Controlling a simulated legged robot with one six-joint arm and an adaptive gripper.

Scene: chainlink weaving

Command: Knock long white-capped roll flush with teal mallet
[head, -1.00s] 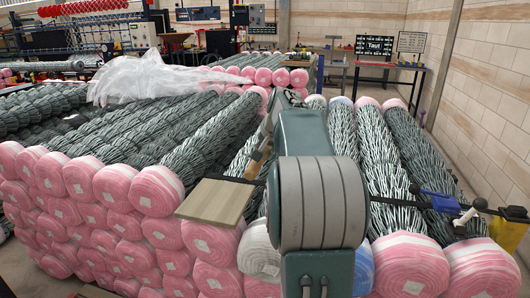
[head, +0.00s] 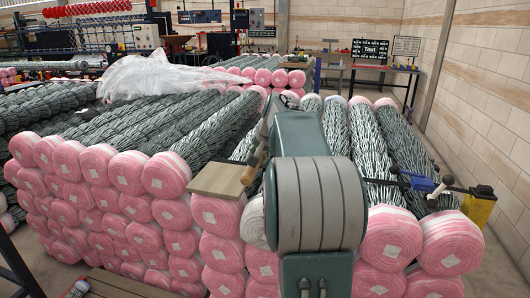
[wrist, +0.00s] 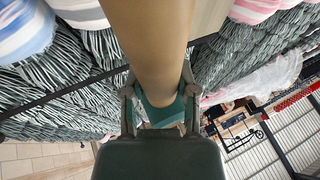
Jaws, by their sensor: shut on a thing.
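The white-capped roll (head: 252,222) shows its pale end between pink-capped rolls, partly hidden behind my arm. In the wrist view a white cap (wrist: 82,12) and a blue-and-white striped cap (wrist: 25,28) are at upper left. My gripper (wrist: 158,80) is shut on the thick tan wooden handle of the mallet (wrist: 155,40), which fills the upper middle of the wrist view. A teal part (wrist: 158,115) shows between the fingers; whether it is the mallet's head cannot be told. In the head view a tan piece (head: 255,165) shows just left of my arm; the gripper is mostly hidden.
A wooden board (head: 216,180) lies on the pink-capped rolls left of my arm. Stacked pink-capped rolls (head: 90,175) fill the left. Clear plastic sheeting (head: 150,78) lies behind. A blue-and-black tool with a yellow end (head: 480,205) is at right. Bare floor lies at the lower right.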

